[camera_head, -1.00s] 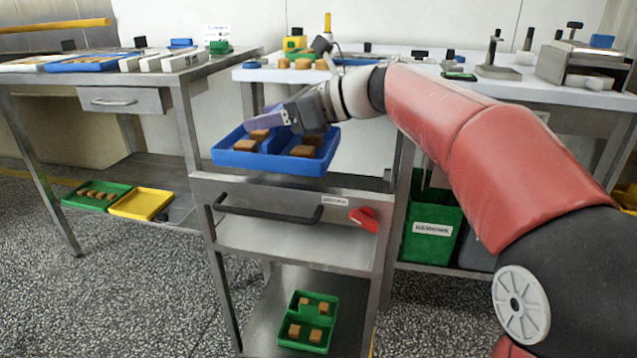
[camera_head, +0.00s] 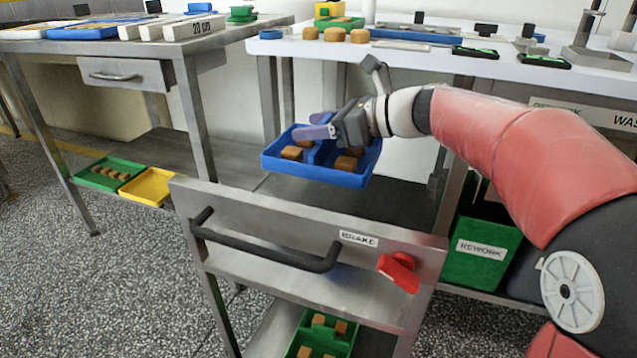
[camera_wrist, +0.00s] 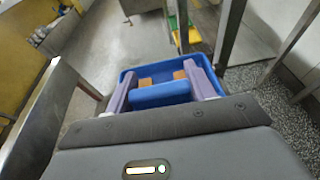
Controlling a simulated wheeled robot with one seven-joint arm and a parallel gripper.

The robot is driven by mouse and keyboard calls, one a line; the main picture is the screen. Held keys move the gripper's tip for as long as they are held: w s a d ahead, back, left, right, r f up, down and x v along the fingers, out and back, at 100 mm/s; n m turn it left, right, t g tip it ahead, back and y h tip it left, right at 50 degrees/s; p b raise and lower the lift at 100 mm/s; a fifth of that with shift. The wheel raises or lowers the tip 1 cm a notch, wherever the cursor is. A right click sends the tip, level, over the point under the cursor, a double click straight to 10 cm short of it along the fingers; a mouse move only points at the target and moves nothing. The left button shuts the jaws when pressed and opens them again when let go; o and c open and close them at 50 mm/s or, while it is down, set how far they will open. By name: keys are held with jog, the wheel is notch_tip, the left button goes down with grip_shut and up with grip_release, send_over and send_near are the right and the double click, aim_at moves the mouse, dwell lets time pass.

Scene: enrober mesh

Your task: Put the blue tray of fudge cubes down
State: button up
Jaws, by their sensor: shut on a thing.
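The blue tray (camera_head: 315,173) holds several brown fudge cubes (camera_head: 292,153) and hangs level, as far as I can tell, above the steel cart (camera_head: 300,215). My gripper (camera_head: 322,132) is shut on the tray's raised blue middle part. In the wrist view the tray (camera_wrist: 127,80) lies below my gripper (camera_wrist: 163,92), with the blue middle part between the two purple fingers and cubes just beyond. The gap between the tray's underside and the cart top is hard to judge.
The cart has a black push handle (camera_head: 265,245) and a red brake lever (camera_head: 398,270). A green tray of cubes (camera_head: 322,335) sits on its lower shelf. A white-topped table (camera_head: 420,62) stands behind, a steel bench (camera_head: 130,45) at left, a green rework bin (camera_head: 482,250) at right.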

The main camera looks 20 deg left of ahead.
notch_tip(320, 180, down, 10)
jog(key=shift+b, duration=1.2)
jog(key=o, duration=1.4)
jog(key=shift+f, duration=0.1)
jog(key=shift+c, duration=0.2)
jog(key=shift+r, duration=0.2)
jog(key=p+v, duration=0.1)
jog(key=v, duration=1.1)
jog(key=shift+p, duration=0.35)
